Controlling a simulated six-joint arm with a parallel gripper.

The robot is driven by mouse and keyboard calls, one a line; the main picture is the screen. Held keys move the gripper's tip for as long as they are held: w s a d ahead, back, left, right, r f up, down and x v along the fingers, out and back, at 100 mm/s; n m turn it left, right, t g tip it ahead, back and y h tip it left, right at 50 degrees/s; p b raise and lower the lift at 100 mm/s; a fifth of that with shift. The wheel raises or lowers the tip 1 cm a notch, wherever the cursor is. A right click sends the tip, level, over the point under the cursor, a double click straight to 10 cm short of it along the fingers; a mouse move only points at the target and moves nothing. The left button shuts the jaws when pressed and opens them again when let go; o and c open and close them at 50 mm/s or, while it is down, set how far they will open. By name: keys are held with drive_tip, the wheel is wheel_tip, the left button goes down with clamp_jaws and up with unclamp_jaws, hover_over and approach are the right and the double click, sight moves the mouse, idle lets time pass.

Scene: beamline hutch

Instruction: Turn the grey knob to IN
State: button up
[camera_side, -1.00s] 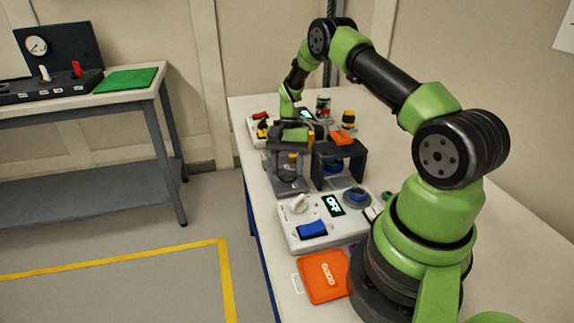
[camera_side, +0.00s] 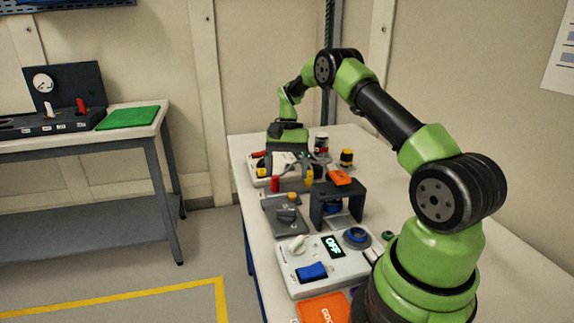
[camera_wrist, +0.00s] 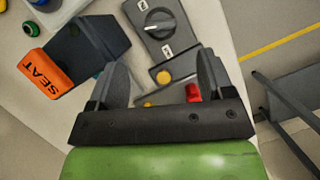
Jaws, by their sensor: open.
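The grey knob (camera_wrist: 158,22) is a dark round dial with a bar across it, on a grey box (camera_wrist: 181,28). A small white label lies at each end of the dial, too small to read surely. The bar lies roughly across the line between the labels. In the side view the knob (camera_side: 286,214) sits on the grey box (camera_side: 271,206). My gripper (camera_wrist: 163,75) is open and empty. Its two fingers stand apart, with the knob beyond their tips in the wrist view. In the side view my gripper (camera_side: 290,160) is over the bench behind the box, apart from it.
A dark stand (camera_side: 326,196) with an orange SEAT tag (camera_side: 339,177) is right of the box. A white panel (camera_side: 296,271) reading OFF is in front. A yellow button (camera_wrist: 163,77) and a red part (camera_wrist: 193,92) lie near my fingers.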

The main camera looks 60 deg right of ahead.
drive_tip(key=shift+w+d+r, duration=0.1)
drive_tip(key=shift+d+r, duration=0.1)
drive_tip(key=shift+r, duration=0.35)
drive_tip(key=shift+a, duration=0.1)
drive_tip(key=c, duration=0.4)
drive_tip(key=shift+w+a+n, duration=0.1)
drive_tip(key=shift+a+n, duration=0.2)
drive_tip(key=shift+n, duration=0.5)
drive_tip(key=c, duration=0.3)
drive_tip(key=n+g+h, duration=0.2)
drive_tip(key=n+h, duration=0.4)
drive_tip(key=n, duration=1)
approach(285, 209)
drive_tip(key=x, duration=0.9)
